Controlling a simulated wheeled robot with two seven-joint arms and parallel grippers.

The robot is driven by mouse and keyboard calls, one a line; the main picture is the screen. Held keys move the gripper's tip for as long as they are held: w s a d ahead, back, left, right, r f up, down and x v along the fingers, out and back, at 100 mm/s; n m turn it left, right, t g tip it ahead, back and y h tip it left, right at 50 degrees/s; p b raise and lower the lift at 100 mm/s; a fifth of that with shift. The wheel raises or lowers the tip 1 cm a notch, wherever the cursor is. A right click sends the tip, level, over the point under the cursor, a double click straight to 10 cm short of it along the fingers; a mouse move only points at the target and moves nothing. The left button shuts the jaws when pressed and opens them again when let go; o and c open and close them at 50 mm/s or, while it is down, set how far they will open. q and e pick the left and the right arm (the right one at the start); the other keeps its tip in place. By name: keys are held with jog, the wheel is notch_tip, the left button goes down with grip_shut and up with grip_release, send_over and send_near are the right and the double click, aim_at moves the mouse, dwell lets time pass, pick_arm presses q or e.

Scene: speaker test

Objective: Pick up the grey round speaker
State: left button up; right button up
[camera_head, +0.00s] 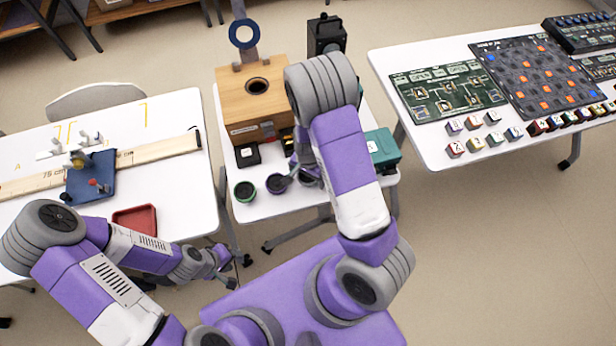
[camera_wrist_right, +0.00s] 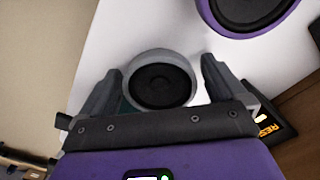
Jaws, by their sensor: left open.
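The grey round speaker (camera_wrist_right: 160,80), with a dark cone, sits on the white table in the right wrist view. My right gripper (camera_wrist_right: 158,70) is open, with one finger on each side of the speaker and a small gap showing at the sides. In the head view my right arm largely hides this spot. My left gripper (camera_head: 222,262) is low at the left in the head view, open, away from the speaker.
A purple round speaker (camera_head: 278,184) and a green one (camera_head: 245,191) stand left of my right gripper. A wooden speaker box (camera_head: 240,100), a small black box (camera_head: 247,155) and a teal box (camera_head: 383,150) share the table (camera_head: 265,210).

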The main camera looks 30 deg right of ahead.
jog(key=c, duration=1.2)
